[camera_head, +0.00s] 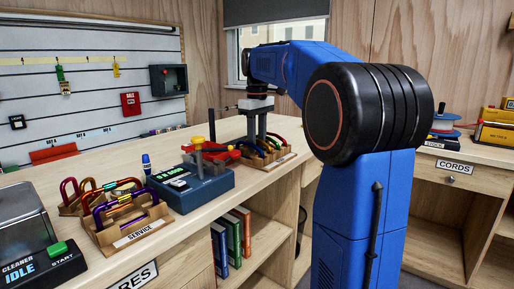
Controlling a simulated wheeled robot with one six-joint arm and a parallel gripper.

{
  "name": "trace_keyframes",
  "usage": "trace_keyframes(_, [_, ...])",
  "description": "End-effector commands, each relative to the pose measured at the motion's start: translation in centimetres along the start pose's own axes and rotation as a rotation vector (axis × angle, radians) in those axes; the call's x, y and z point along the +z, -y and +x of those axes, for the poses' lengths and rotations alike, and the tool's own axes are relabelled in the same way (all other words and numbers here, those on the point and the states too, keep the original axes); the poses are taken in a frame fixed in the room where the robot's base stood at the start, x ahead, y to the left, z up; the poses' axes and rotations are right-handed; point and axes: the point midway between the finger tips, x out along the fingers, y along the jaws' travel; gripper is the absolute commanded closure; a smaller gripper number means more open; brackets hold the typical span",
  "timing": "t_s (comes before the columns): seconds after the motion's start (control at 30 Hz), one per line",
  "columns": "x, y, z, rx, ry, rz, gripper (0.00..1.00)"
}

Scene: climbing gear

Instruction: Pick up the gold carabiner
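My gripper (256,137) points down over an open cardboard tray (277,162) on the bench, right of the blue device. Its two grey fingers stand apart with a gap between them, and their tips are at or just above the tray's contents. At this size I cannot tell for sure which one is the gold carabiner. A second tray (133,236), labelled SERVICE, holds purple, red and other carabiners at the front left.
A blue device (192,186) with a display and a post stands between the trays. A cleaner machine (25,245) is at the near left. Books (230,242) sit on a shelf below. The bench behind the trays is partly clear.

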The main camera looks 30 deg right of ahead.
Motion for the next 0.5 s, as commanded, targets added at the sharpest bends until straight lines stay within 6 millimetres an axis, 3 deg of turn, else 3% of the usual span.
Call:
trace_keyframes(0.17, [-0.01,0.00,-0.01,0.000,-0.001,0.000,0.69])
trace_keyframes(0.3, [-0.01,0.00,-0.02,0.000,-0.001,0.000,1.00])
trace_keyframes(0.5, [-0.01,-0.01,-0.03,0.001,-0.001,0.000,1.00])
